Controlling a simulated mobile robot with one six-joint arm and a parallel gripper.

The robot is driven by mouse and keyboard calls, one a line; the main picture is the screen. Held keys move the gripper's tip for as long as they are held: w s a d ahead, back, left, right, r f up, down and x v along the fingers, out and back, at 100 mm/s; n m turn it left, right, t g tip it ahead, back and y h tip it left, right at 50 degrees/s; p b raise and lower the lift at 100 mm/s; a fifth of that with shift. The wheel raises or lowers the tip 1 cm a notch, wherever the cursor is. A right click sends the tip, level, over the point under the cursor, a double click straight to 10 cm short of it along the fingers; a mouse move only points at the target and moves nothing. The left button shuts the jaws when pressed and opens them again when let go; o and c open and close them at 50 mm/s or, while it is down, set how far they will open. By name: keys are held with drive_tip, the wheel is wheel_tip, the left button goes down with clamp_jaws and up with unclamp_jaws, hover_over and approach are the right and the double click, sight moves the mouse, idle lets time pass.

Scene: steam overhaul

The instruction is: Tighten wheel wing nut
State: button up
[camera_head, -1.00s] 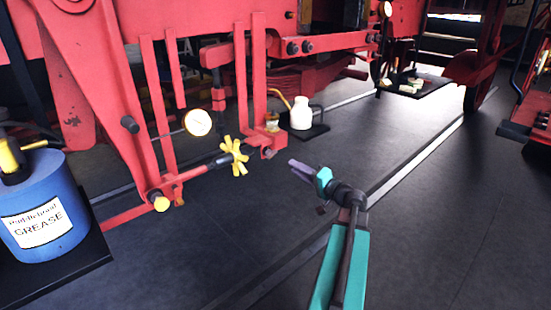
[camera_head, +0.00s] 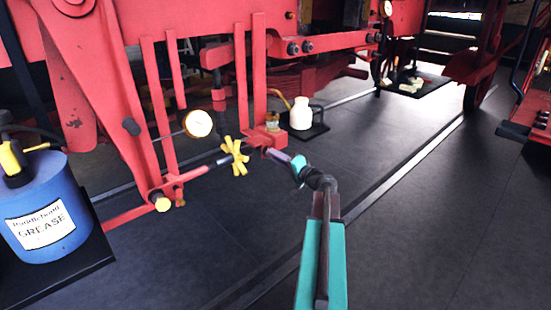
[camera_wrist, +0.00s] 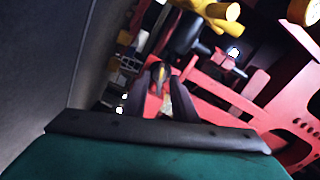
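The yellow wing nut (camera_head: 234,156) has several stubby arms and sits on a dark rod between red brackets, low on the red frame. It looks partly cut off at the top of the wrist view (camera_wrist: 213,12). My gripper (camera_head: 268,153) is just right of the nut in the head view, close to a red bracket end, and apart from the nut. In the wrist view its two dark fingers (camera_wrist: 160,72) point forward with a narrow gap between them. I see nothing held in them.
A round gauge (camera_head: 199,124) hangs left of the nut. A cream oil can (camera_head: 301,114) stands on a dark mat behind it. A blue grease drum (camera_head: 45,205) stands at the left. Red frame bars crowd the nut; the floor to the right is clear.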

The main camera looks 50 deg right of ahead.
clamp_jaws()
idle(0.4)
